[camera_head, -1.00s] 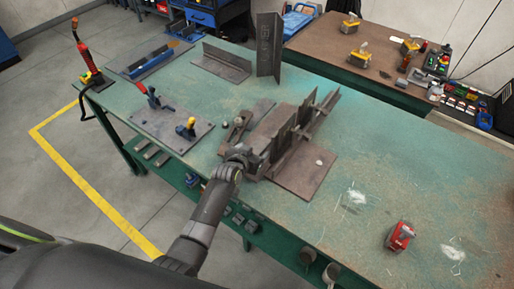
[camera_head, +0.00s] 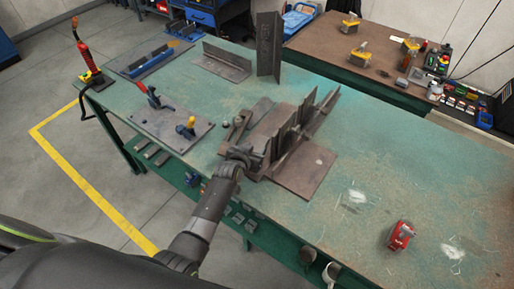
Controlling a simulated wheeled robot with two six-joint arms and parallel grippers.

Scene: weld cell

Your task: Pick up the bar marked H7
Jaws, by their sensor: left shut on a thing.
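My left gripper (camera_head: 242,154) is at the front left of a group of dark steel pieces (camera_head: 278,128) near the middle of the green workbench (camera_head: 400,180). It is shut on a dark steel bar there, largely hidden by the gripper and the pieces around it. The mark H7 cannot be read on any bar, so I cannot tell whether the held one carries it. A tall steel angle (camera_head: 268,48) with faint marks stands upright at the back of the bench. My right gripper is not in view.
A plate with toggle clamps (camera_head: 170,128) lies left of the gripper. A flat steel plate (camera_head: 305,172) lies to its right. A red tool (camera_head: 400,236) sits at the front right, with open bench between. A brown table (camera_head: 330,45) stands behind.

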